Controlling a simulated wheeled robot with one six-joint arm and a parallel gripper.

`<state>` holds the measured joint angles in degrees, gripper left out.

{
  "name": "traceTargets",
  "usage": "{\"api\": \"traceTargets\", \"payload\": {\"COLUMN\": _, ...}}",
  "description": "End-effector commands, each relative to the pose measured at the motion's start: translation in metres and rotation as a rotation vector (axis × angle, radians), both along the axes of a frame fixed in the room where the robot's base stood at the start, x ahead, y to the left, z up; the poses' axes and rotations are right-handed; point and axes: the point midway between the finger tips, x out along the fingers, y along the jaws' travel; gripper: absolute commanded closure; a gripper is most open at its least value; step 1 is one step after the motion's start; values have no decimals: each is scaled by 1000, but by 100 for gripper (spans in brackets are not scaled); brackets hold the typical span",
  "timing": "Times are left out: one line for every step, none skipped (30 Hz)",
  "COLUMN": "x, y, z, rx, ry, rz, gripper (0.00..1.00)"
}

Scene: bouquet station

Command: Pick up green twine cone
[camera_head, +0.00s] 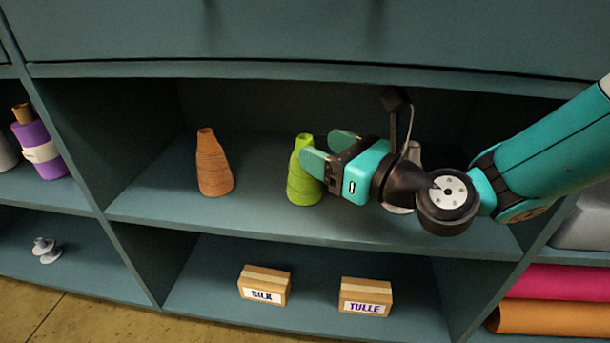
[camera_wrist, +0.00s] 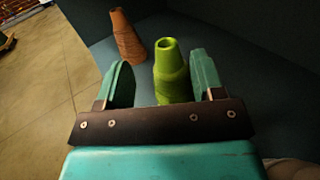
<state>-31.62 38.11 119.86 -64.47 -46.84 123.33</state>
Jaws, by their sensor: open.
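The green twine cone (camera_head: 302,178) stands upright on the middle shelf, in front of my gripper (camera_head: 328,151) in the head view. My gripper is open and empty, with its fingers pointing left toward the cone. One finger overlaps the cone in the head view and hides part of it. In the wrist view the green cone (camera_wrist: 172,75) shows between the two fingers of my gripper (camera_wrist: 160,80), closer to the right finger. I cannot tell whether either finger touches it.
A brown twine cone (camera_head: 213,163) stands to the left on the same shelf. A greyish cone (camera_head: 414,153) is partly hidden behind my gripper. Boxes labelled SILK (camera_head: 264,286) and TULLE (camera_head: 365,296) sit on the shelf below. Shelf space between the brown and green cones is clear.

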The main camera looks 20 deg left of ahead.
Motion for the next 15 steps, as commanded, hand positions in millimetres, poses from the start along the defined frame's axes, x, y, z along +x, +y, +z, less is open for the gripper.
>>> {"api": "traceTargets", "payload": {"x": 2, "y": 3, "z": -1, "rx": 0, "ry": -4, "rz": 1, "gripper": 38}}
{"api": "traceTargets", "payload": {"x": 3, "y": 6, "z": -2, "rx": 1, "ry": -5, "rz": 2, "gripper": 38}}
{"api": "traceTargets", "payload": {"x": 6, "y": 10, "z": -3, "rx": 0, "ry": -5, "rz": 2, "gripper": 38}}
{"api": "traceTargets", "payload": {"x": 8, "y": 14, "z": -3, "rx": 1, "ry": -6, "rz": 2, "gripper": 38}}
{"api": "traceTargets", "payload": {"x": 11, "y": 19, "z": -5, "rx": 2, "ry": -7, "rz": 4, "gripper": 38}}
{"api": "traceTargets", "payload": {"x": 15, "y": 24, "z": -6, "rx": 2, "ry": -7, "rz": 3, "gripper": 38}}
{"api": "traceTargets", "payload": {"x": 18, "y": 27, "z": -5, "rx": 3, "ry": -7, "rz": 2, "gripper": 38}}
{"api": "traceTargets", "payload": {"x": 19, "y": 32, "z": -5, "rx": 1, "ry": -6, "rz": 3, "gripper": 38}}
{"api": "traceTargets", "payload": {"x": 20, "y": 37, "z": -4, "rx": 0, "ry": -5, "rz": 3, "gripper": 38}}
{"api": "traceTargets", "payload": {"x": 22, "y": 40, "z": -4, "rx": 0, "ry": -4, "rz": 3, "gripper": 38}}
{"api": "traceTargets", "payload": {"x": 23, "y": 42, "z": -4, "rx": 0, "ry": -4, "rz": 2, "gripper": 38}}
{"api": "traceTargets", "payload": {"x": 24, "y": 44, "z": -3, "rx": 0, "ry": -3, "rz": 1, "gripper": 38}}
{"api": "traceTargets", "payload": {"x": 24, "y": 45, "z": -3, "rx": -1, "ry": -2, "rz": 0, "gripper": 38}}
{"api": "traceTargets", "payload": {"x": 25, "y": 46, "z": -2, "rx": -1, "ry": -2, "rz": 0, "gripper": 38}}
{"api": "traceTargets", "payload": {"x": 25, "y": 46, "z": -2, "rx": 0, "ry": -1, "rz": -1, "gripper": 38}}
